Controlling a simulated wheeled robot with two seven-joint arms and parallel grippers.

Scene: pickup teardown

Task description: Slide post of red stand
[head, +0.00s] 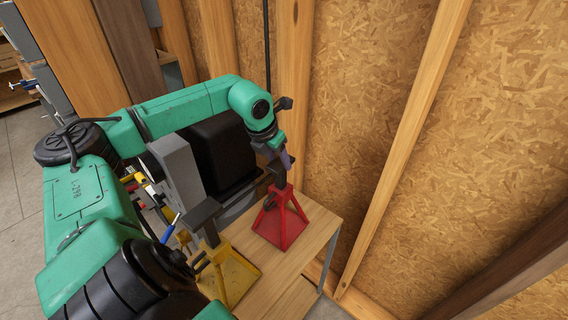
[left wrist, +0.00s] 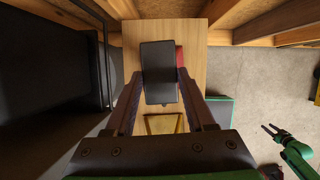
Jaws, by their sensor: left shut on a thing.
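The red stand (head: 282,222) stands upright on the wooden table in the head view. Its dark post (head: 278,177) rises from the top. My left gripper (head: 284,162) is at the upper part of this post, shut on it. In the left wrist view the dark saddle of the post (left wrist: 158,72) lies between the two fingers, seen from above. A strip of the red stand (left wrist: 180,57) shows behind it; the rest is hidden. My right gripper (left wrist: 268,130) is small at the right of the left wrist view, away from the stand, with its fingers apart.
A yellow stand (head: 232,274) with a dark post stands left of the red one on the table (head: 312,238). A large black object (head: 222,150) is close behind, left of my gripper. A wood-panel wall (head: 370,110) rises just beyond the table.

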